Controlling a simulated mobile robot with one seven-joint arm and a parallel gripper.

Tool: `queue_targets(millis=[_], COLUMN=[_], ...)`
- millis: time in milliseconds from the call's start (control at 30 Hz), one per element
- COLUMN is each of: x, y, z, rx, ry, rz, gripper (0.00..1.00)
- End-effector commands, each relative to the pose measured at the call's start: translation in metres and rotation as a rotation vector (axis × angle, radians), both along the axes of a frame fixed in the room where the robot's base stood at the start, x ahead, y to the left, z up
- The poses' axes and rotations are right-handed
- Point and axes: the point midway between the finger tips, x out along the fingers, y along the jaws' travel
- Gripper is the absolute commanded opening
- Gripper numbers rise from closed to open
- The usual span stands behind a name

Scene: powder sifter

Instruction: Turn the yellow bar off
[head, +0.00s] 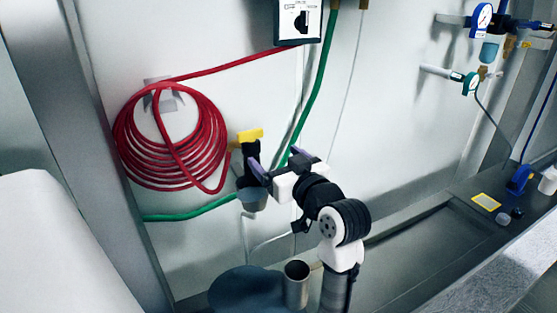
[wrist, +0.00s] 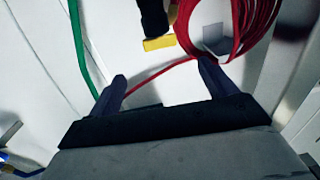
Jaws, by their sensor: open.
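The yellow bar (head: 250,134) is a short yellow handle on top of a dark fitting (head: 250,160) on the white wall, right of the red hose coil. In the wrist view the yellow bar (wrist: 159,43) lies just beyond the fingertips, between their lines, with the dark fitting above it in the picture. My gripper (head: 277,162) is open, with two purple-grey fingers spread apart. It is in front of the fitting and slightly below the bar in the head view. The wrist view shows the gripper (wrist: 162,72) empty, with a visible gap to the bar. The fingers partly hide the fitting in the head view.
A coiled red hose (head: 170,135) hangs at left; its line runs to a white box (head: 298,20). A green hose (head: 322,80) passes behind my gripper. A metal cup (head: 297,285) stands below. Gauges (head: 481,18) and pipes are at upper right.

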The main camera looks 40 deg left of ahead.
Motion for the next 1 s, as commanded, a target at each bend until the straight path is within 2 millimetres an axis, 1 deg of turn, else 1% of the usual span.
queue_targets(millis=[267, 567, 667, 767, 867, 1000], x=[0.000, -0.001, 0.001, 0.004, 0.009, 0.019], y=[0.003, 0.001, 0.005, 0.016, 0.033, 0.063], z=[-0.003, 0.004, 0.008, 0.009, 0.010, 0.011], rx=[-0.003, 0.002, 0.001, -0.001, -0.001, -0.002], ry=[-0.022, -0.005, 0.001, 0.003, 0.003, 0.005], rz=[-0.001, 0.001, 0.002, 0.003, 0.004, 0.005], gripper=[0.84, 0.84, 0.84, 0.84, 0.84, 0.84])
